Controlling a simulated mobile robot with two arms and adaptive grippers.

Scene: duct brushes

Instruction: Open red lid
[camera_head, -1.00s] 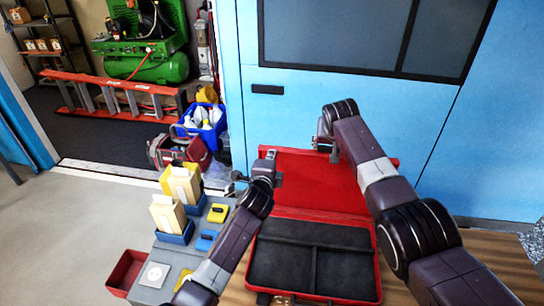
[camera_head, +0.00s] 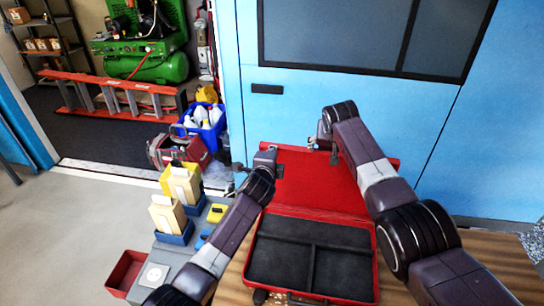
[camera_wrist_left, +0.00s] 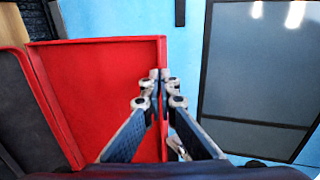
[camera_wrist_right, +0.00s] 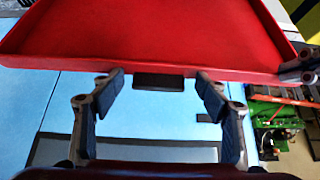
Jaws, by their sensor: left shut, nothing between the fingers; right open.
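The red lid (camera_head: 322,182) of the case stands swung up and open at the back of the case's black-lined base (camera_head: 312,262). My left gripper (camera_head: 267,157) is at the lid's left edge, fingers closed together with nothing between them. In the left wrist view its fingertips (camera_wrist_left: 160,80) overlap the red lid's edge; I cannot tell whether they touch it. My right gripper (camera_head: 326,138) is above the lid's top edge, partly hidden by its own arm. In the right wrist view its open fingers (camera_wrist_right: 158,86) are on either side of a dark piece (camera_wrist_right: 158,82) on the lid's rim.
The case is on a wooden table (camera_head: 493,265). Left of it are blue bins with boxes (camera_head: 172,228) and a yellow item (camera_head: 217,212). A red bin (camera_head: 125,274) is lower left. A blue wall (camera_head: 290,105) stands close behind the lid.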

